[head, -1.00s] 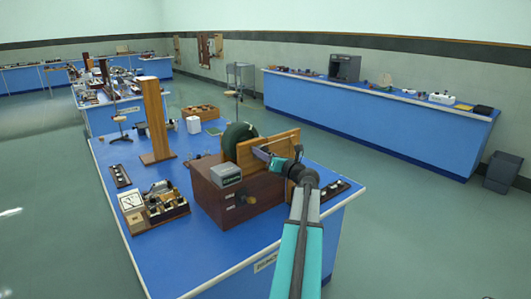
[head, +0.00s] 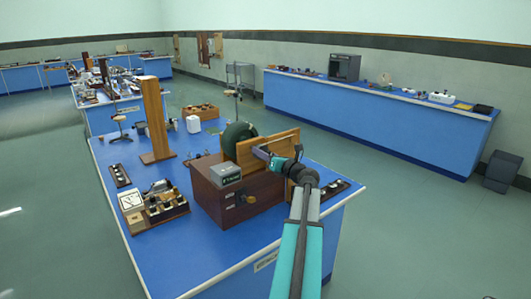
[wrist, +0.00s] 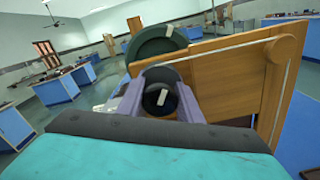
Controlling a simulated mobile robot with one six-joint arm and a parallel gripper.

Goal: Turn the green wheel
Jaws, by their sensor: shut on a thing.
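The dark green wheel (head: 238,138) stands upright on a brown wooden box (head: 236,198), on the near blue bench, beside a wooden board (head: 268,147). In the wrist view the wheel (wrist: 160,42) shows ahead of the fingers, left of the board (wrist: 225,78). My gripper (wrist: 160,98) is shut on a dark round knob (wrist: 161,97) with a pale mark, in front of the wheel. How the knob joins the wheel is hidden. In the head view my gripper (head: 261,152) is small, close to the board, and its fingertips are not clear.
A tall wooden post (head: 155,120) and a brass instrument (head: 164,205) stand to the left. Open floor (head: 400,225) lies right of the bench (head: 190,265).

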